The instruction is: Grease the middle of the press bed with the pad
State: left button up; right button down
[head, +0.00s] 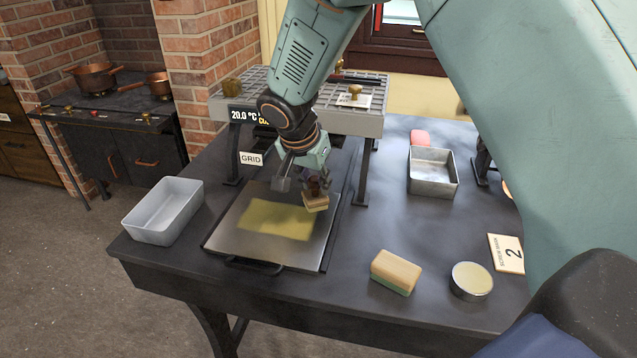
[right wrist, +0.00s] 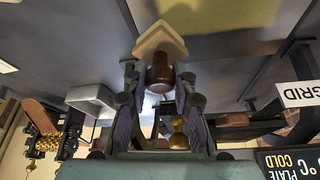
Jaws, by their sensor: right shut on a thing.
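The press bed (head: 232,247) is a flat grey metal plate on the dark table, with a handle at its front edge. A yellowish film of grease (head: 275,219) covers a patch across its middle. My right gripper (head: 317,184) is shut on the brown knob of a small pale pad (head: 316,205), over the right end of the patch. In the right wrist view the pad (right wrist: 158,41) points away beyond the knob (right wrist: 160,74), between the fingers. I cannot tell whether the pad touches the bed. My left gripper is not in view.
A grey bin (head: 162,211) stands left of the bed. A metal tray (head: 433,172) stands farther back. The gridded press top (head: 300,100) rises behind the bed.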

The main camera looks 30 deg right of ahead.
jog(key=r+p, duration=0.2)
jog(key=r, duration=0.1)
jog(key=shift+d+r, duration=0.2)
jog(key=shift+a+r+p, duration=0.15)
jog(key=shift+r+p, duration=0.25)
jog(key=shift+r, duration=0.05)
jog(key=shift+f, duration=0.1)
